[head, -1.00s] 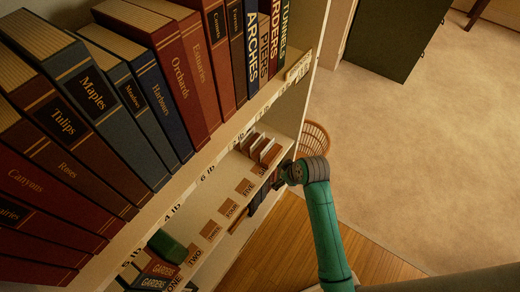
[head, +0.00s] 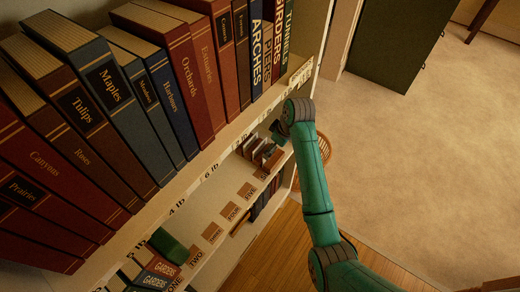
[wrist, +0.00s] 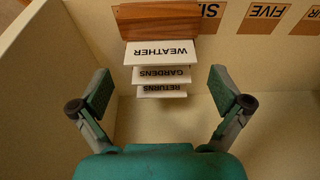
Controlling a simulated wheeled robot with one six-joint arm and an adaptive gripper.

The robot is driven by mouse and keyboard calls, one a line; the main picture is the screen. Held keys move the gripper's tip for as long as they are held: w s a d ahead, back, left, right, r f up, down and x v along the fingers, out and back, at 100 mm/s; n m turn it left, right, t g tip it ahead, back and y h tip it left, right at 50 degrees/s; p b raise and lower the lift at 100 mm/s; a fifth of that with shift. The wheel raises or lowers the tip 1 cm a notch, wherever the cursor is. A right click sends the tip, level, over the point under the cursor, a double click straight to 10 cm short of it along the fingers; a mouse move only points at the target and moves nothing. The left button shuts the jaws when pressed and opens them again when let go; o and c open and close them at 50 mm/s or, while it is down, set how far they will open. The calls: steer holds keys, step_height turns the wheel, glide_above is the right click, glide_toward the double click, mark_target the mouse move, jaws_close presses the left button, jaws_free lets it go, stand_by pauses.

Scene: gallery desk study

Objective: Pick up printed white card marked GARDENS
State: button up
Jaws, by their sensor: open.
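The white card marked GARDENS (wrist: 162,75) shows upside down in the wrist view. It is the middle one of three white cards, between the WEATHER card (wrist: 160,51) and the RETURNS card (wrist: 162,91). The cards stand in a row at a brown wooden block (wrist: 160,21). My gripper (wrist: 160,90) is open, one finger on each side of the cards, and nothing is held. In the head view my arm reaches into the shelf and hides part of the cards; their lettering cannot be read there.
The shelf (head: 203,213) carries brown labels, with FIVE (wrist: 265,11) right of the cards in the wrist view. A shelf side wall (wrist: 75,65) stands close on the left there. Upper-shelf books (head: 115,95) are above. A wicker basket (head: 324,150) stands beyond the shelf.

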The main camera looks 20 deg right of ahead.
mark_target(260, 145)
steer(key=w+a, duration=0.1)
steer(key=w, duration=0.1)
steer(key=w+a, duration=0.2)
steer(key=shift+x, duration=2.55)
steer(key=c, duration=0.5)
